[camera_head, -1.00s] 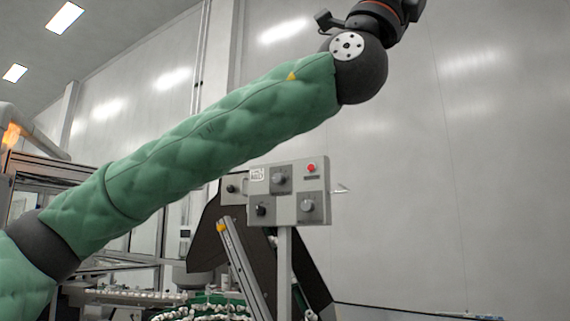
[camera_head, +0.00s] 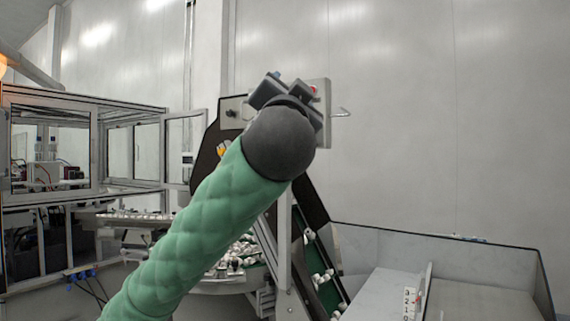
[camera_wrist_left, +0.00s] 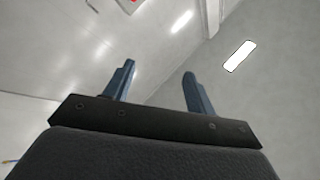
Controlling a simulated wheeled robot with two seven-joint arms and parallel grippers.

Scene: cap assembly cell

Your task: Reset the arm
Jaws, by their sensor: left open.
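My left arm comes in from the bottom left of the head view in a green quilted sleeve and ends in a dark round wrist. My left gripper (camera_head: 272,84) is beyond that wrist and mostly hidden by it, in front of the control box. In the left wrist view, the left gripper (camera_wrist_left: 158,88) shows two blue fingers standing well apart with nothing between them. Behind them are only the pale wall and ceiling. My right gripper is in neither view.
A grey control box (camera_head: 316,98) with a red button stands behind my wrist. A dark conveyor (camera_head: 322,262) carries white caps below it. A framed glass enclosure (camera_head: 52,150) is at left, a table (camera_head: 235,284) with caps at centre, and a grey bin (camera_head: 490,262) at right.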

